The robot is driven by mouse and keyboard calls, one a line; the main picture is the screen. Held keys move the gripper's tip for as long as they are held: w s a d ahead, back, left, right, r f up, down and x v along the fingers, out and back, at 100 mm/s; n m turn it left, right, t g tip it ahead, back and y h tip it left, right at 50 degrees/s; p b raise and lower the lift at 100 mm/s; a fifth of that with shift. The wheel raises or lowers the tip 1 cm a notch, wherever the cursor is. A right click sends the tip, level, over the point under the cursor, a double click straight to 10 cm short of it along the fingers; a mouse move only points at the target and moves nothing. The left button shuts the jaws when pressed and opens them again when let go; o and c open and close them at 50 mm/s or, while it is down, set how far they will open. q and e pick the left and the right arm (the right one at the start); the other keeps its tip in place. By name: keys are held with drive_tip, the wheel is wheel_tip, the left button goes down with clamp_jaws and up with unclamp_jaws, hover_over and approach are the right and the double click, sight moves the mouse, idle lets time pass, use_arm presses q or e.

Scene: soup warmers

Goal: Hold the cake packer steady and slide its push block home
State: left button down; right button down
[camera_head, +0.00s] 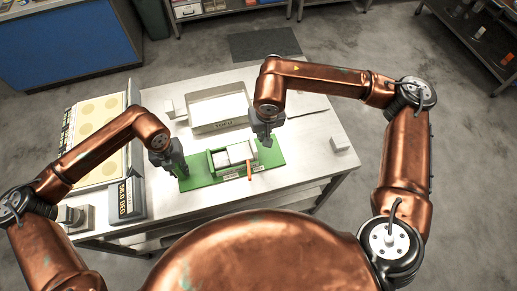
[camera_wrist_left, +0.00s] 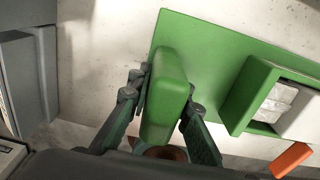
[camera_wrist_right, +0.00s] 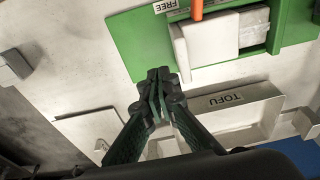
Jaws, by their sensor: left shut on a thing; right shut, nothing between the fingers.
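The cake packer is a green base (camera_head: 272,157) with a green walled frame (camera_wrist_left: 247,98) holding a pale grey wrapped cake (camera_wrist_left: 277,101). A white push block (camera_wrist_right: 207,44) stands at the frame's open side, close to the cake. My left gripper (camera_head: 172,167) is shut on the packer's upright green grip (camera_wrist_left: 168,90), at the base's left end. My right gripper (camera_wrist_right: 160,82) is shut and empty, low over the bare right part of the base, beside the push block's outer face. I cannot tell whether its tips touch the block. An orange handle (camera_head: 249,168) points toward me.
A metal tray labelled TOFU (camera_head: 223,126) stands just behind the packer. A panel with round discs (camera_head: 97,120) and a dark sign box (camera_head: 126,198) are at the left.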

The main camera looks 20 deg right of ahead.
use_arm(q)
drive_tip(key=shift+s+a+f, duration=0.1)
drive_tip(key=shift+f, duration=0.15)
use_arm(e)
drive_tip(key=shift+r, duration=0.5)
drive_tip(key=d+r, duration=0.2)
drive_tip(key=r, duration=0.1)
drive_tip(key=d+r, duration=0.1)
drive_tip(key=r, duration=0.1)
idle(0.9)
use_arm(q)
drive_tip(key=c, duration=1.9)
unclamp_jaws()
drive_tip(key=shift+r, duration=0.1)
drive_tip(key=shift+o, duration=1.1)
drive_tip(key=shift+r, duration=0.1)
